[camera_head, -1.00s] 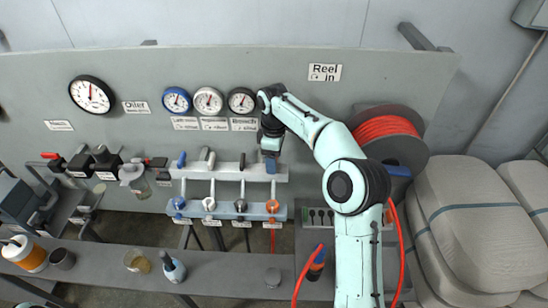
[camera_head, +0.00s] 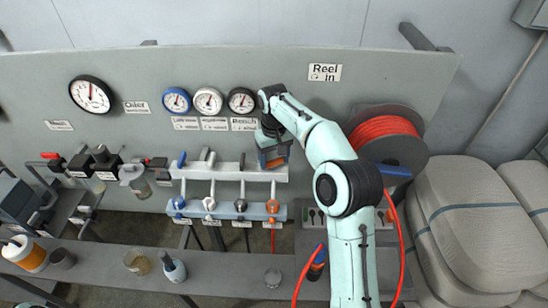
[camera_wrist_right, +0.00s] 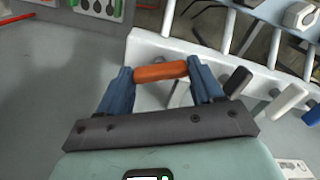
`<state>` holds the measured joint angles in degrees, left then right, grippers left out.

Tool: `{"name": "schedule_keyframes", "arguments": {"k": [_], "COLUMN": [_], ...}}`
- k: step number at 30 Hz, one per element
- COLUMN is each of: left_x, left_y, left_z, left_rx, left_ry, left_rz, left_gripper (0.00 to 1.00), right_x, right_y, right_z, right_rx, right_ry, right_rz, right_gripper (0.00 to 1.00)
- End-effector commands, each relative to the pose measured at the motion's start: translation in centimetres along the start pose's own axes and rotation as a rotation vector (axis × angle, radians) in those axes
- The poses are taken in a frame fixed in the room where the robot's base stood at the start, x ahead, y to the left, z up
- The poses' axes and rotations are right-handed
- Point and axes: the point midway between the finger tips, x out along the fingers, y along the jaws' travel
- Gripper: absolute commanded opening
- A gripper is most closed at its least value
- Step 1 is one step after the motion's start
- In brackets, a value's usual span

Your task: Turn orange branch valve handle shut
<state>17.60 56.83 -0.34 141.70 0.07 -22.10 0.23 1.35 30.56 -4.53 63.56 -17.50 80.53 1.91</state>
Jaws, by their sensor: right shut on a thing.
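The orange valve handle (camera_wrist_right: 160,72) shows in the right wrist view as a short orange bar, lying crosswise between two blue fingers. My right gripper (camera_wrist_right: 163,78) is shut on it, one finger at each end. In the head view the orange handle (camera_head: 275,163) is a small patch between the fingers of my right gripper (camera_head: 274,156), at the right end of the white manifold (camera_head: 228,172). The gripper is tilted there and hides the valve body. My left gripper is in neither view.
Black (camera_wrist_right: 237,82), white (camera_wrist_right: 283,100) and blue (camera_wrist_right: 312,115) handles stand close beside my right gripper. Gauges (camera_head: 241,101) hang above the manifold. A lower blue rail (camera_head: 226,211) carries coloured fittings. A reel of red hose (camera_head: 385,130) is right of my arm.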

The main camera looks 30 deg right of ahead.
Motion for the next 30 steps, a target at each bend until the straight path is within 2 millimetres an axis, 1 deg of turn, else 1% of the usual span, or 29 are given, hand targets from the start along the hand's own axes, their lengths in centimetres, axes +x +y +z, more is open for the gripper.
{"name": "schedule_keyframes", "arguments": {"k": [6, 15, 22, 30], "left_x": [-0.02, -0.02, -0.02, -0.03], "left_y": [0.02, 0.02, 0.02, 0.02], "left_z": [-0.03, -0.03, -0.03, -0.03], "left_rx": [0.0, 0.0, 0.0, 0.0], "left_ry": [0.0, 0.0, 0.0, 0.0], "left_rz": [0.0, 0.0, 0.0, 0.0], "left_gripper": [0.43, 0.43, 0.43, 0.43], "right_x": [-0.15, -0.16, -0.18, -0.19], "right_y": [0.0, 0.02, 0.0, 0.01], "right_z": [-0.08, -0.07, -0.08, -0.08], "right_rx": [0.188, 0.375, 0.447, 0.469], "right_ry": [0.004, 0.004, 0.004, 0.005], "right_rz": [0.001, 0.0, 0.0, -0.001], "right_gripper": [0.35, 0.35, 0.35, 0.35]}}
